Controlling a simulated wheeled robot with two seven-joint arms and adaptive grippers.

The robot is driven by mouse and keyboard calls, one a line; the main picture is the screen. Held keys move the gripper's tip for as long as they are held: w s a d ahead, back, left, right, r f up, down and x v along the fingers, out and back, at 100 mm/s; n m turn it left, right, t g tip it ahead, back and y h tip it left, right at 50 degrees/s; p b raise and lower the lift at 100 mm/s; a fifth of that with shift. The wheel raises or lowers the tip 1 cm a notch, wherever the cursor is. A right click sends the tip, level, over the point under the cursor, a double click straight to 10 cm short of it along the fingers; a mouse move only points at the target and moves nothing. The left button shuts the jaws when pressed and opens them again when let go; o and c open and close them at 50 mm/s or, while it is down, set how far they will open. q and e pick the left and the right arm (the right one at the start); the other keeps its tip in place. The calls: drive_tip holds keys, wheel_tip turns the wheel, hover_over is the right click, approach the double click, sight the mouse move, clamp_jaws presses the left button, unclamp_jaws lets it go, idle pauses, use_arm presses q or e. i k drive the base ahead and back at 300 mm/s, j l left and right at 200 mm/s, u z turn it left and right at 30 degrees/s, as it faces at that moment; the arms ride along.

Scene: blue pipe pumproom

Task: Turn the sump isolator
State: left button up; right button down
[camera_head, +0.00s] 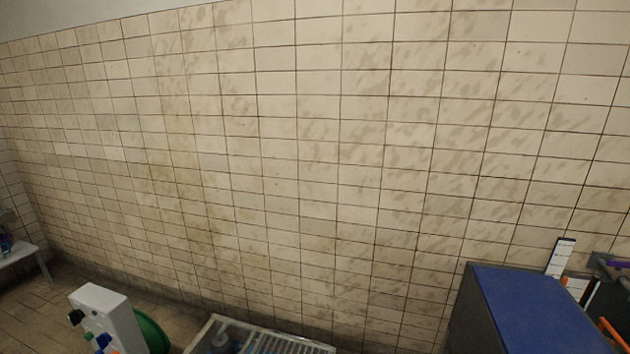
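No sump isolator can be made out in the head view. A white box-like unit (107,318) stands on the floor at the lower left, with small dark, blue, green and orange parts on its left face; I cannot tell what it is. Neither of my grippers shows in this view.
A tiled wall (300,170) fills most of the view. A blue-topped cabinet (535,310) stands at lower right, with tools beside it. A pale crate-like frame (270,343) is at bottom centre. A green round object (152,332) and a white bench (22,254) are left.

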sight(76, 316)
drive_tip(key=u, duration=1.7)
